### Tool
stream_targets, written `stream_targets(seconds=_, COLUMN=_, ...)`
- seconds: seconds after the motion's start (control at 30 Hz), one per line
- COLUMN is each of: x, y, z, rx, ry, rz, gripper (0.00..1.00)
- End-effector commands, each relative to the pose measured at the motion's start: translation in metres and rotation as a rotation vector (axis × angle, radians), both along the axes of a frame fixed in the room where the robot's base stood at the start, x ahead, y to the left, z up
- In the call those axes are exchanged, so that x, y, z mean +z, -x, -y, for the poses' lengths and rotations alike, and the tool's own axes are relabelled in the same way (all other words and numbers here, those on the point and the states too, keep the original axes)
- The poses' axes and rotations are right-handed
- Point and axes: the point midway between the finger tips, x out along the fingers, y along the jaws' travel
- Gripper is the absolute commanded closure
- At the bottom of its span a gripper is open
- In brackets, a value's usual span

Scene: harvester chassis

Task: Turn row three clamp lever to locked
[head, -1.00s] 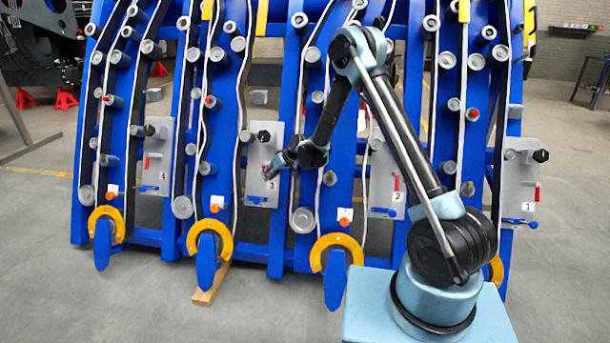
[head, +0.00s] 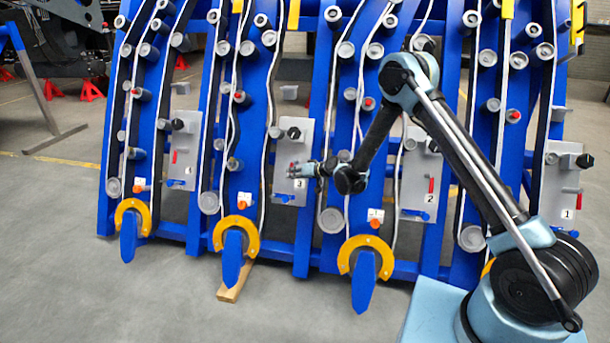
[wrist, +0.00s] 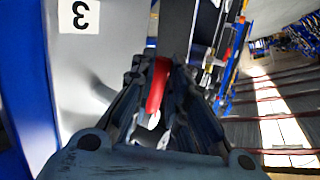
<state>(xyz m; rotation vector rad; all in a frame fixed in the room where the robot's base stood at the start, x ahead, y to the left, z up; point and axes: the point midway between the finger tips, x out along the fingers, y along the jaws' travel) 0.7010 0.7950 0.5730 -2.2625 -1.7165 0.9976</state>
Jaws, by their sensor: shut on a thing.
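The row three clamp plate (head: 297,140) is a grey upright panel on the blue rack, with a white "3" label (head: 300,198). My gripper is shut on this lever, beside the panel. In the head view my gripper (head: 296,170) is small at the panel and covers most of the lever. The lever's exact angle is hard to tell.
Similar plates with red levers stand at row four (head: 184,140) to the left and row two (head: 418,165) to the right. A black knob (head: 294,132) sits above my gripper. Yellow-ringed blue feet (head: 235,235) project at the front. The floor (head: 70,260) at left is clear.

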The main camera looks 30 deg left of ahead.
Motion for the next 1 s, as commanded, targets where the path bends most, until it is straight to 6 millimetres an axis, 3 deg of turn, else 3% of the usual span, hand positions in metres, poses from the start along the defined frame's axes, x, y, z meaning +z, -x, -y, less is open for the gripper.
stream_targets(seconds=0.5, x=0.0002, y=0.0055, z=-0.0063, rx=-0.002, ry=-0.011, rz=-0.003, gripper=1.00)
stream_targets(seconds=0.53, x=0.0003, y=0.0054, z=-0.0064, rx=-0.002, ry=-0.011, rz=-0.003, gripper=0.81)
stream_targets(seconds=0.6, x=0.0000, y=0.0061, z=-0.0071, rx=-0.001, ry=-0.010, rz=-0.003, gripper=0.65)
stream_targets(seconds=1.0, x=0.0011, y=0.0103, z=-0.0071, rx=0.005, ry=-0.010, rz=-0.002, gripper=0.65)
